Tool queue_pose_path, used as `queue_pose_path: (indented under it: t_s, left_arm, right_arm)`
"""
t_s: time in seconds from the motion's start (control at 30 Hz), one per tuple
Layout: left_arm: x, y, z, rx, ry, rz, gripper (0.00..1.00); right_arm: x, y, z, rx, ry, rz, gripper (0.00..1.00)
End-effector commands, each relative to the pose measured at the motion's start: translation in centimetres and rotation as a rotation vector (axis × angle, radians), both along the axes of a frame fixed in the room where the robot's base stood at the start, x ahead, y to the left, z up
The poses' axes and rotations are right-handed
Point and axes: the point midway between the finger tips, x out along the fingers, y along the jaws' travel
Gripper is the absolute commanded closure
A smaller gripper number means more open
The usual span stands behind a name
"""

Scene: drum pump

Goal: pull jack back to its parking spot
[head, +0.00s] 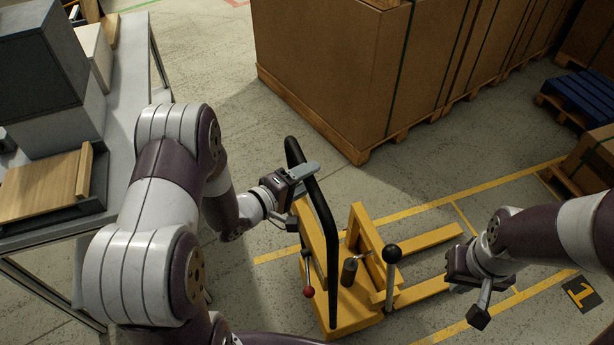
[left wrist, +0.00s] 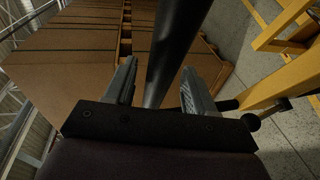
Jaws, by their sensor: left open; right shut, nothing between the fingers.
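The yellow pallet jack (head: 345,312) stands on the floor, its forks (head: 425,238) pointing right. Its black handle bar (head: 321,215) rises toward me. My left gripper (head: 306,174) is open at the upper part of the bar. In the left wrist view, the handle bar (left wrist: 166,50) passes between the open fingers; contact cannot be told. Yellow floor lines (head: 497,188) and a dark "1" marker (head: 582,293) mark a bay around the forks. My right gripper (head: 480,315) is shut and empty, right of the jack and apart from it.
Large cartons on pallets (head: 335,70) stand behind the jack. A grey table (head: 130,75) with boxes is on the left. A blue pallet (head: 585,95) lies at the far right. A black-knobbed lever (head: 392,252) and a red knob (head: 308,292) stick out from the jack.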

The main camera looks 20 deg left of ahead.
Motion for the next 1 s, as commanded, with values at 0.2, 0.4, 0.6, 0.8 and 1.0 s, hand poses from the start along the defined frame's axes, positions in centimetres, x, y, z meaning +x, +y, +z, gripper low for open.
queue_pose_path:
  t_s: [0.2,0.4,0.6,0.8,1.0]
  left_arm:
    - [0.5,-0.3,-0.1,0.0,-0.001,0.001,0.45]
    - [0.5,-0.3,-0.1,0.0,-0.001,0.001,0.68]
    - [0.4,-0.3,-0.1,-0.001,-0.001,0.0,1.0]
    - [-0.5,1.2,0.2,-0.002,0.005,0.005,1.0]
    - [-0.7,1.3,-0.2,-0.001,0.003,0.002,1.0]
  right_arm:
    - [0.0,0.0,0.0,0.0,0.0,0.0,1.0]
    - [0.0,0.0,0.0,0.0,0.0,0.0,1.0]
    - [0.0,0.0,0.0,0.0,0.0,0.0,1.0]
    - [0.0,0.0,1.3,0.0,0.0,0.0,1.0]
    - [0.0,0.0,1.1,0.0,0.0,0.0,1.0]
